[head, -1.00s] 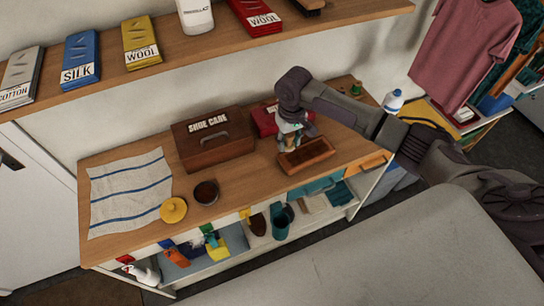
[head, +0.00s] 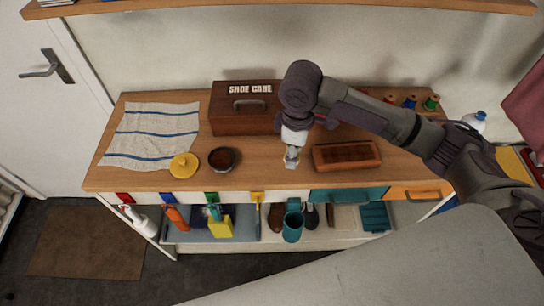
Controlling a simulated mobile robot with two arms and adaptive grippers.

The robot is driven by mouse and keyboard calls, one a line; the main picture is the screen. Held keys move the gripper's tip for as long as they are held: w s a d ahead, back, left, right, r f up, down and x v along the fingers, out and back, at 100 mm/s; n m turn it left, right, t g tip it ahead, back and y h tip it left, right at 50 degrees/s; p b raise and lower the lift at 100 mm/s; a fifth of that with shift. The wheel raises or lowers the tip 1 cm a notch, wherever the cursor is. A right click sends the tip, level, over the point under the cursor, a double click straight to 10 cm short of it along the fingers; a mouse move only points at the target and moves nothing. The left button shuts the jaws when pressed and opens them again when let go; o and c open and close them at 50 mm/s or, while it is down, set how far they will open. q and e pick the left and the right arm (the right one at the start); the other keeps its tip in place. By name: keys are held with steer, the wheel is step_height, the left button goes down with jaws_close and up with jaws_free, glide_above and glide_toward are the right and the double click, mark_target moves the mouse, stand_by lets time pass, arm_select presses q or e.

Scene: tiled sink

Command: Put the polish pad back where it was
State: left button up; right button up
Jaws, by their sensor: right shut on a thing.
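My right gripper (head: 291,158) is low over the wooden counter, between the brown polish tin and the shallow reddish-brown tray. It is shut on a small pale thing at its fingertips, which I take to be the polish pad; the fingers hide most of it. The open tin (head: 223,159) of dark polish stands to the left. A yellow round piece with a knob (head: 184,165) lies beside the tin, on the edge of the striped cloth. The tray (head: 347,156) lies just right of the gripper. My left gripper is out of view.
The wooden SHOE CARE box (head: 243,118) stands behind and left of the gripper. A striped cloth (head: 155,130) covers the counter's left part. Several thread spools (head: 410,102) and a white bottle (head: 474,121) are at the right. Bare counter (head: 262,176) lies in front.

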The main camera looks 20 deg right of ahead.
glide_above(273, 162)
steer(key=f, duration=0.2)
steer(key=f+p, duration=0.1)
steer(key=shift+s+f, duration=0.25)
steer(key=shift+f, duration=0.1)
steer(key=shift+w+f, duration=0.15)
steer(key=shift+f, duration=0.3)
step_height(273, 162, down, 3)
steer(key=shift+f+p, duration=0.15)
steer(key=shift+p, duration=0.4)
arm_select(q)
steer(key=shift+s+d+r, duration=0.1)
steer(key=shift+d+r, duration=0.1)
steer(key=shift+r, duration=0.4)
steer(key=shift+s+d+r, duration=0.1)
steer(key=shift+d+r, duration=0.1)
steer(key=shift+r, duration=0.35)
arm_select(e)
steer(key=shift+f, duration=0.15)
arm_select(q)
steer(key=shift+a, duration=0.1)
arm_select(e)
steer(key=shift+f, duration=0.15)
steer(key=o, duration=1)
